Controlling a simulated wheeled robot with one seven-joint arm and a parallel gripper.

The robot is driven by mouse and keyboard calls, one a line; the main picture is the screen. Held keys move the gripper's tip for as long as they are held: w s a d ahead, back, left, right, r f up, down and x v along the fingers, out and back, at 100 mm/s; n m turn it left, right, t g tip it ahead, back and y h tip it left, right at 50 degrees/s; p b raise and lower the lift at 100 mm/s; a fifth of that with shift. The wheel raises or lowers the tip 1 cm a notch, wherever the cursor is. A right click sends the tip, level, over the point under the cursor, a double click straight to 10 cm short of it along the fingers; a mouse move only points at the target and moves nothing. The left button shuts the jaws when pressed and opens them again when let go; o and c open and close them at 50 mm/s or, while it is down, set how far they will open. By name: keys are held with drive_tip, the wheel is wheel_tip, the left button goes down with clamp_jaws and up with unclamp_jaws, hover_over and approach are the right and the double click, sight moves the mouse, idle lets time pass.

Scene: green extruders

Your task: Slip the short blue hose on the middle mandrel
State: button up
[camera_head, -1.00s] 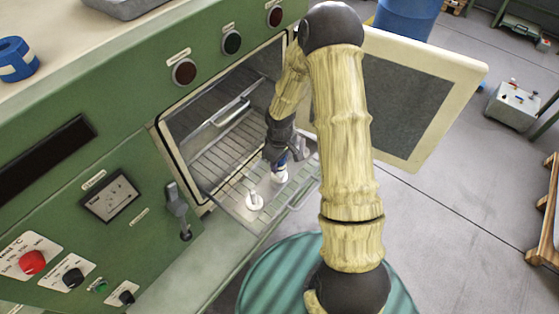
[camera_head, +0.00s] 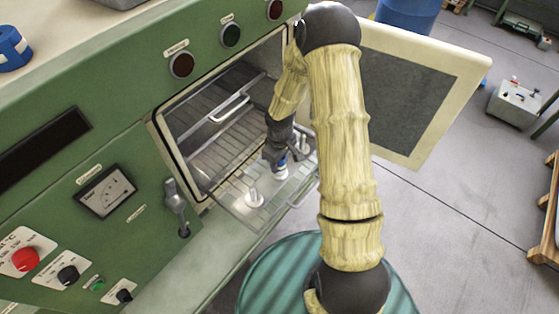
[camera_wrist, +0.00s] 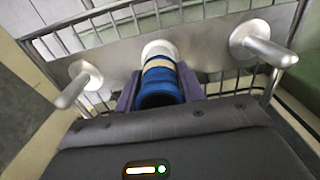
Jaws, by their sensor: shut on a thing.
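The short blue hose (camera_wrist: 160,88) has a tan band and sits between the fingers of my gripper (camera_wrist: 158,92). In the head view my gripper (camera_head: 283,160) is shut on it above the rack. The middle mandrel (camera_wrist: 158,48) shows its pale round base just beyond the hose, in line with it. Its post is hidden, so I cannot tell how far the hose is around it. In the head view the middle mandrel's base (camera_head: 281,174) is right below the fingers. The left mandrel (camera_wrist: 80,80) and right mandrel (camera_wrist: 258,44) are bare.
The mandrels stand on a plate on the pulled-out wire rack (camera_head: 222,200) of the open green oven (camera_head: 150,110). The oven door (camera_head: 415,95) stands open behind my arm. A larger blue hose (camera_head: 12,48) lies on the top at far left.

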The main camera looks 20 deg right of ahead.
drive_tip(key=o, duration=1.2)
wheel_tip(320, 180, up, 17)
drive_tip(key=shift+r+b, duration=0.2)
drive_tip(key=shift+b, duration=0.45)
drive_tip(key=s+m+t, duration=0.1)
drive_tip(key=s+m, duration=0.1)
drive_tip(key=s, duration=0.2)
drive_tip(key=s+r+m, duration=0.1)
drive_tip(key=s+m, duration=0.1)
drive_tip(key=s, duration=0.3)
drive_tip(key=s+r+m+t, duration=0.1)
drive_tip(key=s+m, duration=0.2)
drive_tip(key=s, duration=0.2)
drive_tip(key=shift+s+r+t, duration=0.15)
drive_tip(key=shift+r+t, duration=0.1)
drive_tip(key=shift+t, duration=0.05)
